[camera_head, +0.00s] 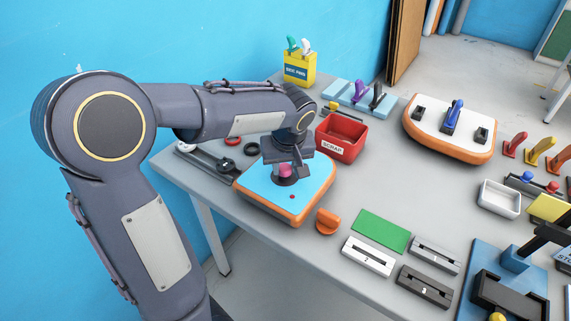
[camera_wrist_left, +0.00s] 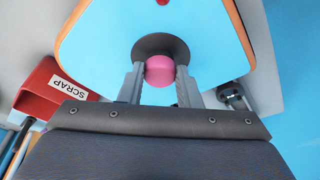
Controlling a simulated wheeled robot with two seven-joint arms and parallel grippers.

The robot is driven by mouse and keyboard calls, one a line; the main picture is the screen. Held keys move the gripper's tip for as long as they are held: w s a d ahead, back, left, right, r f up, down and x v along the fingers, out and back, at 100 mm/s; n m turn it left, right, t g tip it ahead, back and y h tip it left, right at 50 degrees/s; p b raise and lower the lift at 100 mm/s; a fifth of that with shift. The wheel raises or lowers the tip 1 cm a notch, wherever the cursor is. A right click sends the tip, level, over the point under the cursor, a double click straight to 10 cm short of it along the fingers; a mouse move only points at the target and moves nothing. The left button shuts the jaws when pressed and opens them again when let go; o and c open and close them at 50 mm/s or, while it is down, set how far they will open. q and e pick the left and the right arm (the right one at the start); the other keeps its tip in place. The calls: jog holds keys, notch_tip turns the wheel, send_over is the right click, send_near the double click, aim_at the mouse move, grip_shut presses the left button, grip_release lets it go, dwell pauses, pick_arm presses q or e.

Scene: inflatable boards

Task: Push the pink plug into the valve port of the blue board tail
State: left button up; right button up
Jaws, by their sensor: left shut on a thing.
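The blue board tail (camera_head: 258,182), blue on top with an orange rim, lies on the grey table at the left. Its dark round valve port (camera_head: 288,181) shows on the top face, and it also shows in the left wrist view (camera_wrist_left: 160,43). The pink plug (camera_head: 285,170) is at the port, between the fingers of my left gripper (camera_head: 287,165). In the left wrist view the pink plug (camera_wrist_left: 160,70) is gripped and overlaps the port's edge; how deep it sits is hidden. My right gripper is not in view.
A red SCRAP bin (camera_head: 341,137) stands just behind the board tail. An orange piece (camera_head: 327,221) and a green pad (camera_head: 381,231) lie in front and to the right. A white board with orange rim (camera_head: 440,140) lies further back right. Grey slotted blocks (camera_head: 368,256) are near the front edge.

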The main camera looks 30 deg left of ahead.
pick_arm(q)
jog(key=o, duration=1)
jog(key=shift+o, duration=0.2)
jog(key=v, duration=0.7)
jog(key=shift+r+p, duration=0.3)
jog(key=shift+r, duration=0.1)
jog(key=shift+s+d, duration=0.1)
jog(key=shift+s, duration=0.1)
